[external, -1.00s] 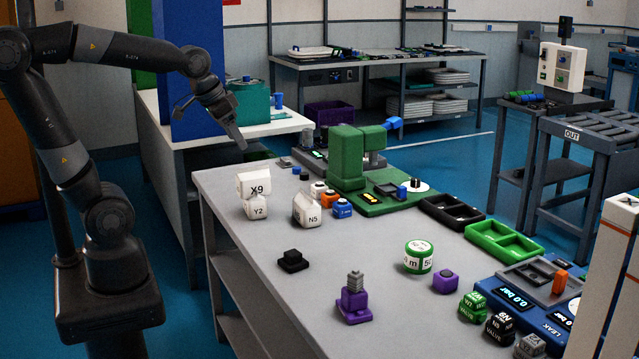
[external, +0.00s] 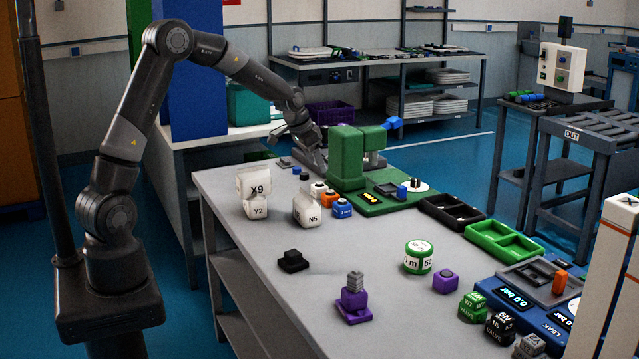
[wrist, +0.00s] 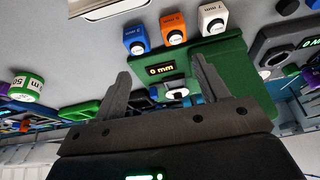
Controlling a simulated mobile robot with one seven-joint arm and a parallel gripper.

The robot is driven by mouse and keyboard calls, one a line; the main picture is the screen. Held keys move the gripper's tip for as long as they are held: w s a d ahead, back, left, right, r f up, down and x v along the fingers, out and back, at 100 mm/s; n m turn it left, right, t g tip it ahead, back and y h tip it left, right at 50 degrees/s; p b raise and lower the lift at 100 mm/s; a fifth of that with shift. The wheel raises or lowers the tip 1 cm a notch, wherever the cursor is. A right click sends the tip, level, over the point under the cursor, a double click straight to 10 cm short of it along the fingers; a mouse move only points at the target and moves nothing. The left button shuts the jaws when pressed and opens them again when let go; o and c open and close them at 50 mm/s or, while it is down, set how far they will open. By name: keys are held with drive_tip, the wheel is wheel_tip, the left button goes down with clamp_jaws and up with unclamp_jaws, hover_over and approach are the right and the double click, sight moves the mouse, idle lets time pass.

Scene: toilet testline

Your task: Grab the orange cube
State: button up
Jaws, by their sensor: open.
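The orange cube (external: 327,198) stands on the grey table between a white cube (external: 318,188) and a blue cube (external: 342,208). In the wrist view the orange cube (wrist: 173,30), with a round button-like top and a "mm" label, sits between the blue cube (wrist: 136,38) and the white cube (wrist: 212,18). My gripper (external: 305,155) is at the far end of the table, left of the green fixture (external: 347,160). In the wrist view its two fingers (wrist: 165,80) are apart with nothing held between them, and the orange cube is beyond the fingertips.
The green fixture (wrist: 235,65) with a lit "0 mm" display fills much of the wrist view. White blocks labelled X9 (external: 255,184) and N5 (external: 306,212) stand left of the cubes. A small orange part (external: 560,281) is on the blue tester.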

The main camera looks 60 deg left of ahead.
approach(329, 192)
drive_tip(key=x, duration=0.6)
drive_tip(key=shift+s+a, duration=0.15)
drive_tip(key=shift+x, duration=2.85)
drive_tip(key=shift+r, duration=0.1)
drive_tip(key=c, duration=1.1)
